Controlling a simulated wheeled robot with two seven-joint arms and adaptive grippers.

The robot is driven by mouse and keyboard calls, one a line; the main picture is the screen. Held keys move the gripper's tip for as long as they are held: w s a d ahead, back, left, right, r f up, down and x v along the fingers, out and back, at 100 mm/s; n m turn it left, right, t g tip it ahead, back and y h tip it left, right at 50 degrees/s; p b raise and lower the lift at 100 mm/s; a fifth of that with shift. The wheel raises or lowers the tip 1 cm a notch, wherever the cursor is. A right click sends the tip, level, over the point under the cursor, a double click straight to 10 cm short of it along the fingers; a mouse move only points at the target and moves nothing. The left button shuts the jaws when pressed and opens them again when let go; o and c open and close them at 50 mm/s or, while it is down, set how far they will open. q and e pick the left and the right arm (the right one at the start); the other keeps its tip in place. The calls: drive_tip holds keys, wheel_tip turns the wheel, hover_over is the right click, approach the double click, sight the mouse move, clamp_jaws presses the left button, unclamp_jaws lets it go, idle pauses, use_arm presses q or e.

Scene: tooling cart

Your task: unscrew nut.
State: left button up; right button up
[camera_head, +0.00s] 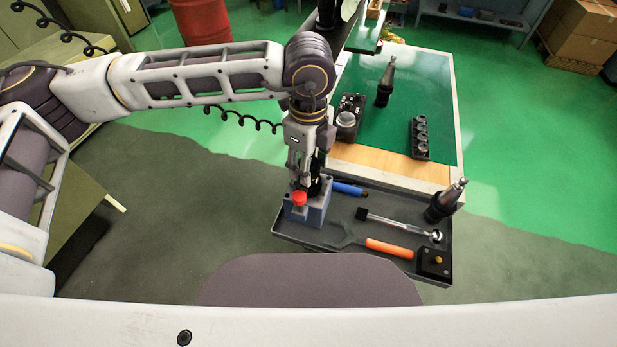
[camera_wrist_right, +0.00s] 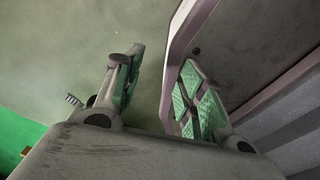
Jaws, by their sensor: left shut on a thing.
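My left gripper (camera_head: 308,172) comes down over the blue-grey holding fixture (camera_head: 316,214) at the left end of the grey tray. Its fingers are closed around a dark upright part in that fixture. The nut is at the fingers and mostly hidden by them, so its details cannot be made out. A red knob (camera_head: 299,198) shows at the front of the fixture, just beside the fingers. My right gripper (camera_wrist_right: 163,82) shows in the right wrist view with its fingers apart and nothing between them, above the floor. It does not show in the head view.
The grey tray (camera_head: 291,240) also holds an orange-handled hook wrench (camera_head: 390,248), a ratchet (camera_head: 402,225), a blue-handled tool (camera_head: 348,188), a tool holder (camera_head: 445,201) and a small black block (camera_head: 433,264). Behind, the green-topped table (camera_head: 430,90) carries another tool holder (camera_head: 385,85) and a black collet rack (camera_head: 420,139).

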use_arm(q)
drive_tip(key=shift+f+n, duration=0.15)
drive_tip(key=shift+n, duration=0.15)
drive_tip(key=shift+n+b, duration=0.8)
drive_tip(key=shift+b, duration=0.05)
drive_tip(key=shift+n+b, duration=0.35)
drive_tip(key=shift+n, duration=0.25)
drive_tip(key=o, duration=1.3)
use_arm(e)
drive_tip(key=f, duration=0.2)
drive_tip(key=shift+w+a+f, duration=0.15)
drive_tip(key=shift+a+f, duration=0.05)
drive_tip(key=shift+f, duration=0.15)
